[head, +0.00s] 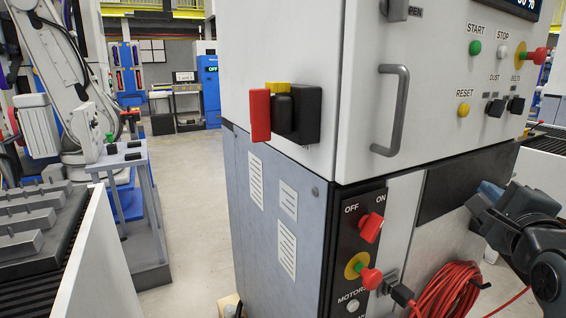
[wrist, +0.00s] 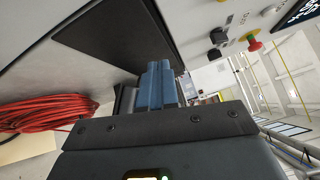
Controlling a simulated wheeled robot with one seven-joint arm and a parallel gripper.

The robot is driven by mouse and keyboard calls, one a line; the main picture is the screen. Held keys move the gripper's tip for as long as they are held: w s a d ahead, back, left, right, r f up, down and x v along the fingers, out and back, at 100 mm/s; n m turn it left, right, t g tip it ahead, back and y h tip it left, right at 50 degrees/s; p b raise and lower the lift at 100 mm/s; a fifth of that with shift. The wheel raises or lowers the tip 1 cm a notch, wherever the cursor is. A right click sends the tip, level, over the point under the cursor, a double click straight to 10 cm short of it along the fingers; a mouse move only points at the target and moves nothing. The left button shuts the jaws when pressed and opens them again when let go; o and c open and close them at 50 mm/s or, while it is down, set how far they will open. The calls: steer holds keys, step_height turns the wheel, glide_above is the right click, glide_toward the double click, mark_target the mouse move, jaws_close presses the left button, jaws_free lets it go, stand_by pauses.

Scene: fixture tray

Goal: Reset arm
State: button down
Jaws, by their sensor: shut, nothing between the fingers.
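My gripper (head: 480,201) is at the right of the head view, in front of the lower part of the machine cabinet, with blue-grey fingers. In the wrist view my gripper (wrist: 158,70) shows its two fingers close together, with nothing held between them. The fingers are apart from the reset button (head: 464,109), which is yellow and sits on the cabinet's upper panel, above and left of my gripper. No separate object is in my gripper.
A grey machine cabinet (head: 280,65) fills the middle, with a handle (head: 392,112), a red rotary switch (head: 371,227) and buttons. A coiled red cable (head: 447,290) hangs below my gripper. A tray with grey parts (head: 30,228) stands at left. Floor (head: 190,190) is clear between.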

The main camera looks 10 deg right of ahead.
steer(key=s+a+f+n+y, duration=0.2)
steer(key=s+a+f+n, duration=0.45)
steer(key=s+f, duration=0.25)
steer(key=s+a+f+n+y, duration=0.2)
steer(key=s+a+f+n, duration=0.45)
steer(key=s+f, duration=0.35)
steer(key=s+a+n+y, duration=0.1)
steer(key=s+a+n, duration=0.1)
steer(key=s+n, duration=0.2)
steer(key=s+a+n+g+y, duration=0.1)
steer(key=s+a+n, duration=0.2)
steer(key=s, duration=0.7)
steer(key=s+a+n+g, duration=0.1)
steer(key=s+a+n, duration=0.1)
steer(key=s+n, duration=0.3)
steer(key=s, duration=0.3)
steer(key=shift+a+y, duration=0.15)
steer(key=shift+y, duration=0.25)
